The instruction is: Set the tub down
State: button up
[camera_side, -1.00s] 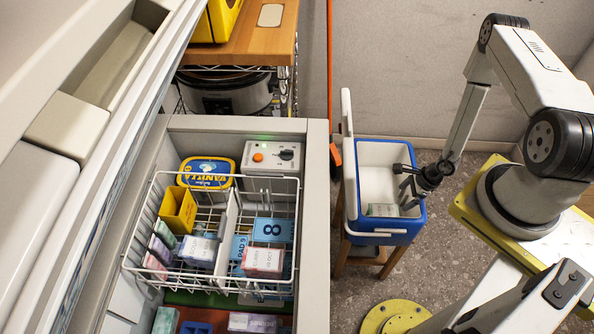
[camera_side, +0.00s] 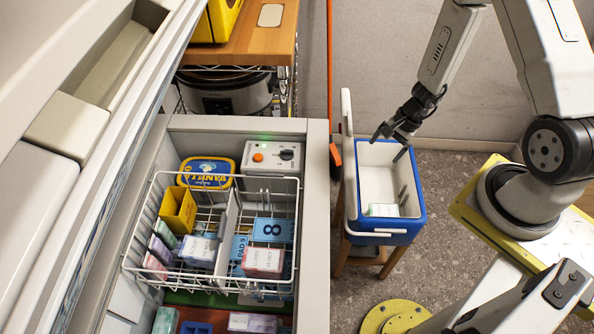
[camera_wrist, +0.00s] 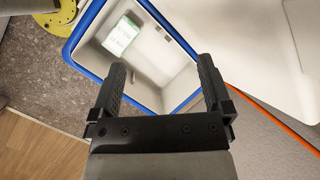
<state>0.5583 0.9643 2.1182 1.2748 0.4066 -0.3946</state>
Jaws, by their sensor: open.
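A yellow and blue tub marked VANILLA (camera_side: 207,172) sits in the back left of the open chest, beside the control box and partly behind the wire basket. My gripper (camera_side: 393,146) is open and empty, above the far end of a blue cooler with a white inside. In the wrist view my gripper's two fingers (camera_wrist: 162,88) are spread wide over the cooler's opening, with nothing between them. The gripper is well to the right of the tub.
The blue cooler (camera_side: 417,222) stands on a wooden stool, its white lid raised at the left. A small green and white box (camera_side: 383,210) lies inside; it also shows in the wrist view (camera_wrist: 122,37). The wire basket (camera_side: 228,232) holds several packs. The control box (camera_side: 270,157) has a green light.

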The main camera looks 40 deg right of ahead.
jog(key=a+r+n+h, duration=0.1)
jog(key=a+r+n, duration=0.2)
jog(key=r+n, duration=0.2)
jog(key=s+a+r+n+h, duration=0.1)
jog(key=a+r+n, duration=0.3)
jog(key=r, duration=0.5)
jog(key=s+a+r+n+h, duration=0.1)
jog(key=a+r+n+h, duration=0.1)
jog(key=a+r+n, duration=0.2)
notch_tip(320, 180, up, 4)
jog(key=n, duration=0.3)
jog(key=shift+t, duration=0.4)
